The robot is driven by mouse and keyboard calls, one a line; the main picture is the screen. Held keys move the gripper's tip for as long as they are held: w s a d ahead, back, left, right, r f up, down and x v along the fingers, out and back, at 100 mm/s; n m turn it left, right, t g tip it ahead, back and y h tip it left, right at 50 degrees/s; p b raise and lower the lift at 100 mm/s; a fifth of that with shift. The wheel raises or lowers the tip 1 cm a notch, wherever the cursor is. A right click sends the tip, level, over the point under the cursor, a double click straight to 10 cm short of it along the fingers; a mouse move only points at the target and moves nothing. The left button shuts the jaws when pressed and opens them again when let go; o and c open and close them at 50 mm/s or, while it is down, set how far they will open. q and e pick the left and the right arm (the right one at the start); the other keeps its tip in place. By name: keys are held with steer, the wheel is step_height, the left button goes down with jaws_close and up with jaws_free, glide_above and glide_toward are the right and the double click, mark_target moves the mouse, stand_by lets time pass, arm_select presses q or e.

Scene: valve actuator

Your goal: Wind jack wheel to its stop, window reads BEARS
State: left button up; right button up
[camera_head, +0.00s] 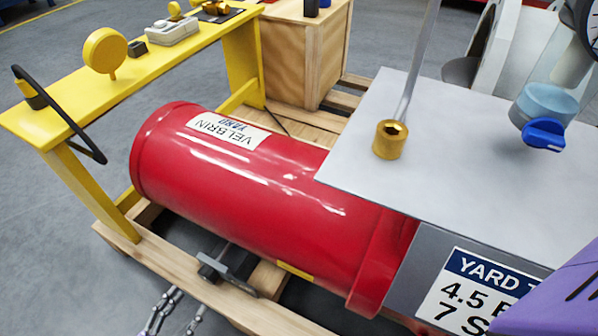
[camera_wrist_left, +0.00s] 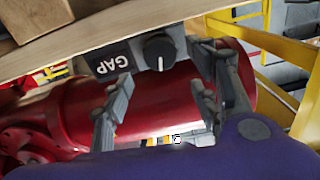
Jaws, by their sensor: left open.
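The jack wheel (camera_wrist_left: 158,52) is a small black round knob with a white line, on a grey body in the left wrist view. The dark window (camera_wrist_left: 111,62) beside it reads GAP. My left gripper (camera_wrist_left: 161,88) is open, its two grey fingers apart with the wheel between and beyond their tips; I see no contact. In the head view the left gripper (camera_head: 184,302) shows at the bottom edge, below the grey jack (camera_head: 226,266) under the red cylinder (camera_head: 250,190). The wheel and window are not seen there. My right gripper is not in view.
A wooden pallet (camera_head: 180,275) carries the cylinder, and its beam lies near my left gripper. A grey plate (camera_head: 455,140) with a brass fitting (camera_head: 390,140) is at right. Floor is open at lower left.

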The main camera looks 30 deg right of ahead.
mark_target(207, 281)
arm_select(q)
steer(key=shift+n, duration=0.3)
steer(key=b+x, duration=0.1)
steer(key=x, duration=0.6)
steer(key=shift+d+f, duration=0.15)
steer(key=shift+d, duration=0.15)
steer(key=shift+c, duration=0.4)
steer(key=c, duration=1)
steer(key=shift+b, duration=0.3)
steer(key=shift+s, duration=0.1)
